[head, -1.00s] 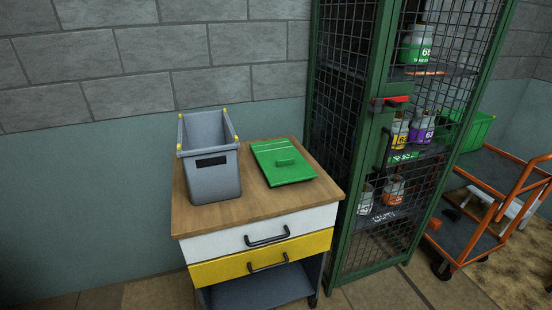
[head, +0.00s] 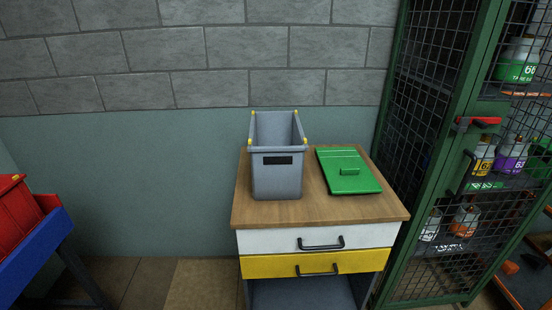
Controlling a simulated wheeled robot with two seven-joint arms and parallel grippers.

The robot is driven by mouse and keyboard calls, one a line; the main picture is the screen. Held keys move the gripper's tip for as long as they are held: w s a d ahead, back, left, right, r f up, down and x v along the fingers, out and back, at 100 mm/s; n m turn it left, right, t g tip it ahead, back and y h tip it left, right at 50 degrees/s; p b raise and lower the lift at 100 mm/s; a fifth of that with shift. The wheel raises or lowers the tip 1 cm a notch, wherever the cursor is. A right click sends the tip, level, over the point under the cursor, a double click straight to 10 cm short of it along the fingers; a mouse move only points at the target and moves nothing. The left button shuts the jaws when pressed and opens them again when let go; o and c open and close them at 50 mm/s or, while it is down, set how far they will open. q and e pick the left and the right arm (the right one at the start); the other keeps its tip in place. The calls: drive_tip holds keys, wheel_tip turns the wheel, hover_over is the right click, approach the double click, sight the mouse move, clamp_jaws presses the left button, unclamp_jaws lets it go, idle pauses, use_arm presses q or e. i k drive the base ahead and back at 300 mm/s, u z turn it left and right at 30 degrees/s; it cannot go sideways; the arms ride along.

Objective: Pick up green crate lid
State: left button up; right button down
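The green crate lid (head: 346,183) lies flat on the wooden top of a drawer cabinet (head: 300,210) in the head view. It has a small raised handle near its middle. A grey open crate (head: 277,178) with yellow corner tips stands upright just left of the lid, on the same top. Neither of my grippers shows in the head view.
A green mesh cage (head: 440,150) holding several labelled bottles stands close on the cabinet's right. Red and blue bins (head: 30,250) are at the left edge. The floor (head: 180,285) left of the cabinet looks clear. A block wall is behind.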

sight(346, 172)
drive_tip(key=k, duration=1.2)
drive_tip(key=u, duration=0.65)
drive_tip(key=i, duration=1.65)
drive_tip(key=z, duration=0.8)
